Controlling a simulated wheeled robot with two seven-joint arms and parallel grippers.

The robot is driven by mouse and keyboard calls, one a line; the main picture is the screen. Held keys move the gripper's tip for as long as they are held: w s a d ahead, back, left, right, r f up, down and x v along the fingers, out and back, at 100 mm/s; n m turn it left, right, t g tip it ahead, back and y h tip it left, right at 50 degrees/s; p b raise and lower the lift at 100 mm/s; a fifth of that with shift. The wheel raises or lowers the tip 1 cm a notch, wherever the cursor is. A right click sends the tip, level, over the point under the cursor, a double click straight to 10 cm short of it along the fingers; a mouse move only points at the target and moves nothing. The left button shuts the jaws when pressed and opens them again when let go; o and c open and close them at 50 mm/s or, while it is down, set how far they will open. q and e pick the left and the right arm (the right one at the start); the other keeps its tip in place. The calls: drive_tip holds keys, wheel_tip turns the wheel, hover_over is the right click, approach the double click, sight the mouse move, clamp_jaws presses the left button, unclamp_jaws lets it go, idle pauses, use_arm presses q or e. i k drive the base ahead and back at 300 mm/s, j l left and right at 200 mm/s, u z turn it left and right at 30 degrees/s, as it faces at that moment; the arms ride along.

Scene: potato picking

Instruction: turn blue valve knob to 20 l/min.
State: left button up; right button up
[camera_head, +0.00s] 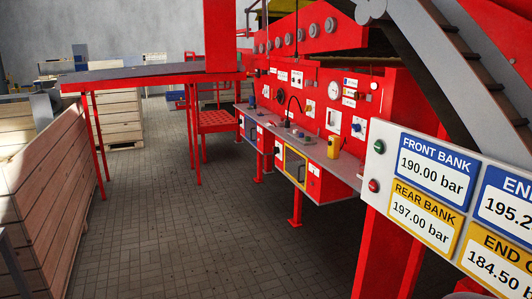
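A red control panel (318,80) stands mid-picture, with a grey shelf (345,168) along its front. It carries several small knobs, labels and a round white gauge (335,89). Small blue parts show on the panel and shelf, but they are too small for me to tell which is the blue valve knob. No l/min reading is legible. Neither of my grippers is in view.
A near display board (378,145) at right reads front bank 190.00 bar and rear bank 197.00 bar. Wooden crates (40,190) line the left. A red-legged table (150,72) stands behind. The paved floor (190,235) between is clear.

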sight(357, 127)
drive_tip(key=i+j+z, duration=0.1)
drive_tip(key=i+z, duration=0.2)
drive_tip(key=i, duration=0.2)
drive_tip(key=i+j+z, duration=0.3)
drive_tip(key=i, duration=0.25)
drive_tip(key=i+j+z, duration=0.3)
drive_tip(key=i, duration=0.15)
